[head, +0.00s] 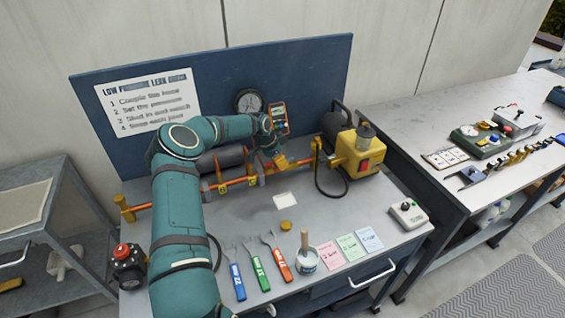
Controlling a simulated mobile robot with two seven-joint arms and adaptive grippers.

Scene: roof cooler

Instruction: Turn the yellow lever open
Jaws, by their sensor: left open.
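A copper pipe (215,187) with yellow end fittings runs across the grey bench in front of a blue back panel. A small yellow-orange piece (281,161), seemingly the yellow lever, shows on the pipe's right part. My left arm reaches over the bench from the lower left, and my left gripper (272,157) is right at this piece, from above. The gripper is open. It is small here and covers part of the pipe and lever, so I cannot tell whether they touch or how the lever is turned. My right gripper is not in view.
A yellow pump (360,152) with a black hose stands right of the pipe. A dial gauge (249,101) and an orange meter (278,117) are behind the gripper. Wrenches (257,267), a brush pot (306,261) and coloured cards (350,246) lie along the bench front.

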